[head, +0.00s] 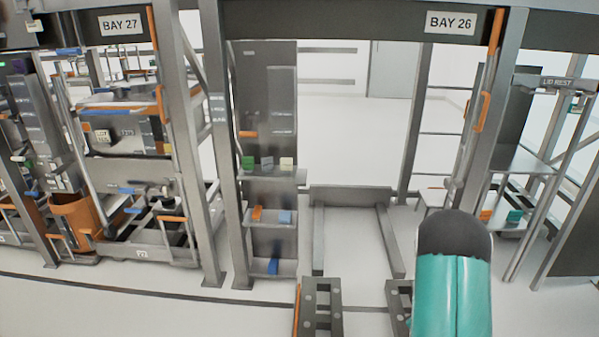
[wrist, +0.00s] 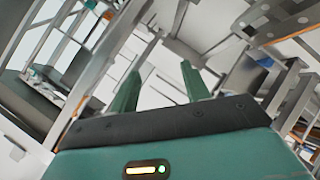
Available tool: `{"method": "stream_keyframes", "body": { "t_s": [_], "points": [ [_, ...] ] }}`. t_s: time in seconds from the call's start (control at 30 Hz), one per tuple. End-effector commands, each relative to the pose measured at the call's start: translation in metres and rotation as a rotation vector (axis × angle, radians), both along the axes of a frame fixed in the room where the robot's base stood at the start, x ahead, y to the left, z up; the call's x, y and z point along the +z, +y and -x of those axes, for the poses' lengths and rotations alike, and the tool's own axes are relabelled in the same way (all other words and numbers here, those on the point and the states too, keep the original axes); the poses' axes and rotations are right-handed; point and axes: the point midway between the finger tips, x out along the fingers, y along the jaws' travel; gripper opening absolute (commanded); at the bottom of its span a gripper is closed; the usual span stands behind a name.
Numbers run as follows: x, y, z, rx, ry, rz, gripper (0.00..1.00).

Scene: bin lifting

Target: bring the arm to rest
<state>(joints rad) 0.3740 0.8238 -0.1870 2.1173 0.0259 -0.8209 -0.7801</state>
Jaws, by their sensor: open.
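My gripper (wrist: 160,76) shows in the wrist view, with its two green fingers apart and nothing between them. The fingers point up in the picture, toward a tilted background of ceiling beams and frames. In the head view, a teal link of my arm with a dark rounded end (head: 454,272) stands at the bottom right. My fingers cannot be made out in the head view. No bin is in the gripper.
Grey uprights frame Bay 27 (head: 120,24) and Bay 26 (head: 450,22). A shelf unit (head: 270,215) holds small coloured blocks. A low frame (head: 350,190) stands on the floor ahead. A loaded rack (head: 140,245) fills the left. A lid rest stand (head: 556,82) is at right.

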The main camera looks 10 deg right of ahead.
Motion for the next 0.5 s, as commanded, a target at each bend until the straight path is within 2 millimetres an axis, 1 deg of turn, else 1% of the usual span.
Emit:
{"method": "stream_keyframes", "body": {
  "t_s": [0.03,0.1,0.23,0.37,0.4,0.5],
  "points": [
    [0.023,0.011,-0.009,-0.001,-0.010,-0.033,0.47],
    [0.046,0.025,-0.015,-0.006,-0.013,-0.088,0.47],
    [0.090,0.056,-0.022,-0.014,-0.013,-0.186,0.47],
    [0.132,0.089,-0.021,-0.018,-0.004,-0.279,0.47],
    [0.145,0.100,-0.020,-0.018,-0.001,-0.307,0.47],
    [0.176,0.126,-0.012,-0.020,0.012,-0.373,0.47]
  ]
}}
